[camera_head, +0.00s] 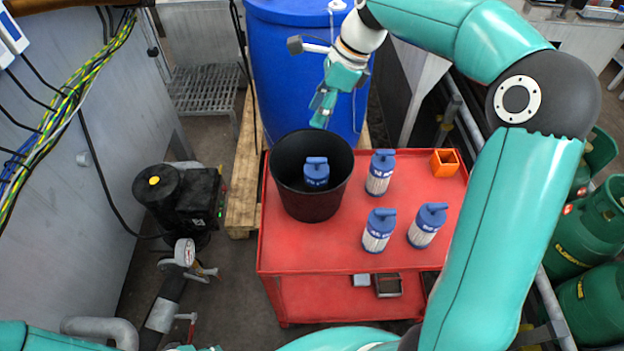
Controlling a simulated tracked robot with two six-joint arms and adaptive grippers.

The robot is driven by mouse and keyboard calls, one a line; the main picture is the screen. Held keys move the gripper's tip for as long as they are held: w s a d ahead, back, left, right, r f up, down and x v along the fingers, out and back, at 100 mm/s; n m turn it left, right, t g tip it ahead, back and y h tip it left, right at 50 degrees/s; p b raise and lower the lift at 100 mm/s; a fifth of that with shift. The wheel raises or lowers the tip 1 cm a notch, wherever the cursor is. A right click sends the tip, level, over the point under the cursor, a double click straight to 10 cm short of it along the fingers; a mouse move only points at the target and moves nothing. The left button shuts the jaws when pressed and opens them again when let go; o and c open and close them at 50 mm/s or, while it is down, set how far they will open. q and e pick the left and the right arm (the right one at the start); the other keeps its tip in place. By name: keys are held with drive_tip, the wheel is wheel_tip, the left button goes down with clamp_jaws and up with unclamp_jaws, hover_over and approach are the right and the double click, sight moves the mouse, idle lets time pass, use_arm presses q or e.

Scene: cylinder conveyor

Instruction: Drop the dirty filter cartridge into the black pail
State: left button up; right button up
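The black pail (312,206) stands on the left part of the red cart top. A filter cartridge (316,172) with a blue cap and handle sits upright inside it; its lower part is in shadow. Three more cartridges with blue caps and pale pleated bodies stand on the cart: one right of the pail (380,173), one at the front (379,230) and one at the front right (427,225). I cannot tell which is dirty by colour. My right gripper (322,108) is above the pail's back rim, with nothing visible in it; its finger gap is unclear. My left gripper is out of view.
The red cart (300,250) has a lower shelf with a small dark tray (388,285). An orange square holder (445,162) stands at the back right. A blue drum (290,80) is close behind the pail. Green gas cylinders (590,240) stand at the right.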

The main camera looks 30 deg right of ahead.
idle(0.3)
drive_tip(key=v, duration=1.2)
drive_tip(key=shift+a, duration=0.1)
